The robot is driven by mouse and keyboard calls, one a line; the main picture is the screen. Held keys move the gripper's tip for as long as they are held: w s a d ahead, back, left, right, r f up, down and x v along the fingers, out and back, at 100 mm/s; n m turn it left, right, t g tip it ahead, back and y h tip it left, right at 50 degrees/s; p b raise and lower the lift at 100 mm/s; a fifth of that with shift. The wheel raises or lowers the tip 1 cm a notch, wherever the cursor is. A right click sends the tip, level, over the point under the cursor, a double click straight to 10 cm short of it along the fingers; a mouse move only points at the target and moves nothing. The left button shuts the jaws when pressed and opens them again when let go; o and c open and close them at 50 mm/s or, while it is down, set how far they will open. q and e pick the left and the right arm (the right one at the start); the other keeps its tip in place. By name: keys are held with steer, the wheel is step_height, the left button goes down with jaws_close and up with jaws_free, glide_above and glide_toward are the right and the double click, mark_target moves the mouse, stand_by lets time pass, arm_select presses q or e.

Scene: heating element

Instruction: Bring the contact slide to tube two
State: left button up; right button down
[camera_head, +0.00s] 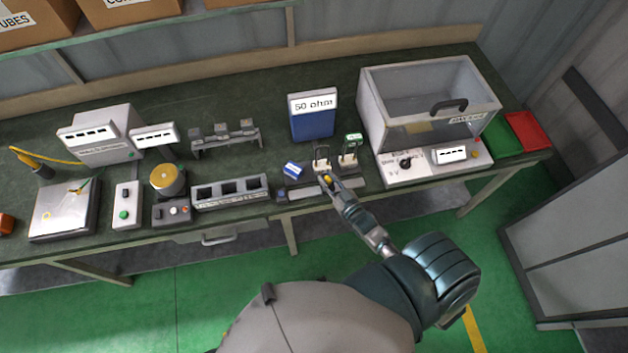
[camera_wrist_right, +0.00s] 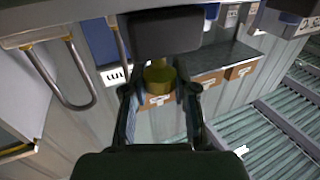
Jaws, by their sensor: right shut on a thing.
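My right gripper (camera_head: 329,183) is at the front of the bench, shut on a small yellow knob (camera_wrist_right: 159,77), the grip of the contact slide. The slide's dark block (camera_wrist_right: 165,33) shows just beyond the fingers in the wrist view. A low grey rail fixture (camera_head: 305,190) lies at the gripper. Two U-shaped tubes stand on pale blocks behind it: a left one (camera_head: 322,158) and a right one (camera_head: 349,152) with a green display. The gripper is nearer the left tube. A bent tube (camera_wrist_right: 72,85) also shows in the wrist view. Which is tube two is not readable. My left gripper is out of view.
A blue "50 ohm" box (camera_head: 313,116) stands behind the tubes. A small blue-and-white item (camera_head: 292,170) lies left of them. A clear-walled chamber (camera_head: 425,95) with a control panel is at the right.

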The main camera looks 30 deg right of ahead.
steer(key=shift+d, duration=0.15)
steer(key=c, duration=0.9)
jaws_free()
steer(key=shift+a, duration=0.2)
steer(key=s, duration=0.4)
steer(key=s+d, duration=0.1)
steer(key=s, duration=0.7)
steer(key=shift+d, duration=0.2)
